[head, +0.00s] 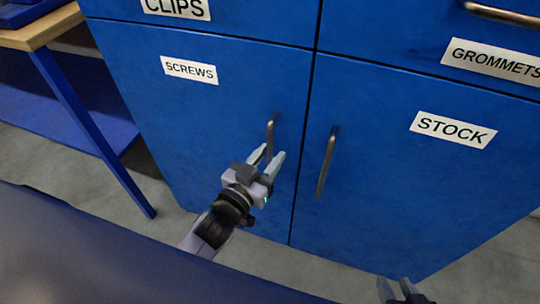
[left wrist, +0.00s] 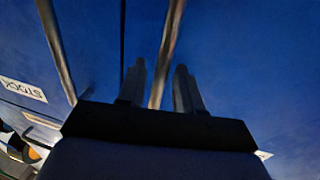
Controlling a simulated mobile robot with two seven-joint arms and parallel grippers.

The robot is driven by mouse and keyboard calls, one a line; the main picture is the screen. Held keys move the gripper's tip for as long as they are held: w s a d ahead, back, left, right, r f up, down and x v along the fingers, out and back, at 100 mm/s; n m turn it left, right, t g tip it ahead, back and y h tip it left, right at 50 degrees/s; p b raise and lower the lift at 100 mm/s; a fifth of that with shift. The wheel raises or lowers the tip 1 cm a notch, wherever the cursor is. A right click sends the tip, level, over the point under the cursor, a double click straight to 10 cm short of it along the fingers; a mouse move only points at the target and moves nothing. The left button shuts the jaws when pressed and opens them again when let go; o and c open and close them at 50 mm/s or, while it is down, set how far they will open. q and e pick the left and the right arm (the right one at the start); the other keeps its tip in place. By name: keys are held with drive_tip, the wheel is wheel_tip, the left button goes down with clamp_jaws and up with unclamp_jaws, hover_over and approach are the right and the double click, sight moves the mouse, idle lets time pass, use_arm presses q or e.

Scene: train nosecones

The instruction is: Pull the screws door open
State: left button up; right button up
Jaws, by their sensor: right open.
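The blue screws door (head: 190,120), with its white SCREWS label (head: 190,70), is closed, flush with the cabinet front. Its upright metal handle (head: 271,128) is near the door's right edge. My left gripper (head: 268,157) is at the lower part of this handle. In the left wrist view, the handle (left wrist: 170,45) runs between the two spread fingers of my left gripper (left wrist: 159,85), with a gap beside it; contact cannot be told. My right gripper (head: 402,290) is open and empty at the bottom edge of the head view, away from the handles.
The STOCK door (head: 400,190) with its own upright handle (head: 328,160) is just right of the screws door. CLIPS (head: 210,32) and GROMMETS (head: 450,30) fronts are above. A wood-topped blue table (head: 85,110) stands left. Grey floor (head: 75,175) shows below.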

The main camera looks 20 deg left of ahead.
use_arm(q)
drive_tip(key=shift+w+d, duration=0.1)
drive_tip(key=shift+w, duration=0.3)
drive_tip(key=shift+s, duration=0.1)
clamp_jaws()
